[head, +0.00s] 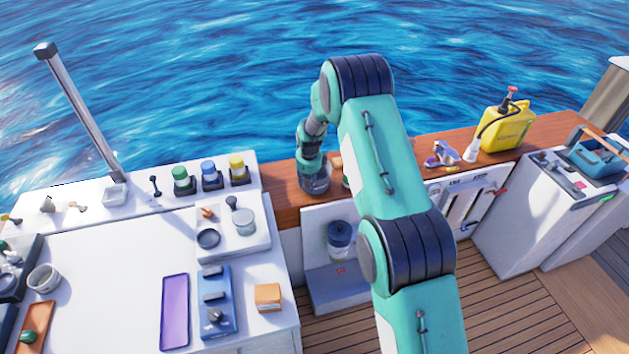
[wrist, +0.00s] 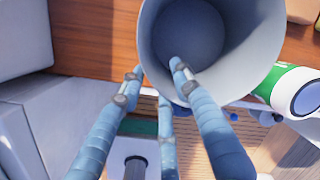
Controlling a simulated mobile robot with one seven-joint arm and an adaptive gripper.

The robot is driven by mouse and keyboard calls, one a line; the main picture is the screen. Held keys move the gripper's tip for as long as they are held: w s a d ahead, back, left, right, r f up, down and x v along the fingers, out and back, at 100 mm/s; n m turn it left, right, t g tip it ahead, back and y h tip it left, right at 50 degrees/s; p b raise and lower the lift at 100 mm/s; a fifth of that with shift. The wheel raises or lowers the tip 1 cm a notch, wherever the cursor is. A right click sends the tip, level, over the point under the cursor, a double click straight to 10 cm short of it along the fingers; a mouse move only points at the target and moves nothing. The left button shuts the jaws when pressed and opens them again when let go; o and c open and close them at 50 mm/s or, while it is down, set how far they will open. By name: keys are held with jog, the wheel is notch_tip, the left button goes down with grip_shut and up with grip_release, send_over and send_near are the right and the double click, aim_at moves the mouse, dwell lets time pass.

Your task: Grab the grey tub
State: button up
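The grey tub (wrist: 215,75) is open-topped and fills the upper middle of the wrist view. In the head view the tub (head: 315,184) stands on the wooden ledge, under my gripper (head: 311,165), which partly hides it. In the wrist view my gripper (wrist: 155,78) straddles the near left part of the tub's rim. One finger reaches inside the tub; the others are outside the wall. The fingertips are spread with a gap between them, and I cannot tell whether any finger touches the wall.
A yellow sprayer (head: 506,128) stands further right on the wooden ledge (head: 283,197). Green, blue and yellow-capped jars (head: 211,176) stand left on the white counter. Water lies beyond the ledge.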

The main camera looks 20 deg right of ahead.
jog(key=shift+f, duration=0.4)
grip_shut()
jog(key=shift+w+r, duration=0.1)
